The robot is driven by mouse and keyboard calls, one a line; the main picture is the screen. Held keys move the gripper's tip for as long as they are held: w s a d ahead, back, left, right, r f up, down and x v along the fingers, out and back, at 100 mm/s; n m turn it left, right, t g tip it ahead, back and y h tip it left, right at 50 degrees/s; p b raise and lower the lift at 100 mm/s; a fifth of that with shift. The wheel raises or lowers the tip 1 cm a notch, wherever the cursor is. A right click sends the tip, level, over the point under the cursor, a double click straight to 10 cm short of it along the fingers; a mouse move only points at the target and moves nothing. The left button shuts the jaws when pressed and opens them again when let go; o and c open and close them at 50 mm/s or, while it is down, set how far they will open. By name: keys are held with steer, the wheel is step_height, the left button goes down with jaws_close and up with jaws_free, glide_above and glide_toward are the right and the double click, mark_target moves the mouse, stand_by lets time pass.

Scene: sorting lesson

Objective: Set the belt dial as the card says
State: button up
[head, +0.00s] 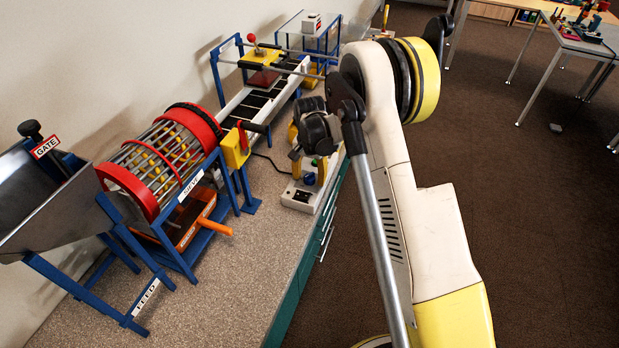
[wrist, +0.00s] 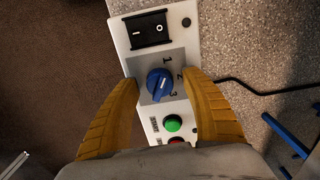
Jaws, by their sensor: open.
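The blue belt dial (wrist: 160,84) sits on a white control box (wrist: 122,40), with the numbers 1, 2 and 3 along its right side in the wrist view. I cannot tell for sure which number its mark points to. My gripper (wrist: 161,78) is open, with one yellow finger on each side of the dial and space between each finger and the knob. In the head view my gripper (head: 308,163) is over the control box (head: 298,198) at the bench's edge, partly hiding it. I see no readable setting card.
The box also has a black rocker switch (wrist: 150,29), a green button (wrist: 173,123) and a partly hidden red button (wrist: 177,141). A black cable (wrist: 245,91) leaves its side. The belt (head: 262,98), red-ringed drum (head: 160,155) and feed hopper (head: 45,205) stand along the bench (head: 240,270).

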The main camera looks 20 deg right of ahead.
jaws_close()
steer(key=shift+m, duration=0.4)
steer(key=m, duration=0.4)
steer(key=shift+m, duration=0.4)
steer(key=m, duration=0.6)
steer(key=shift+b, duration=0.3)
jaws_free()
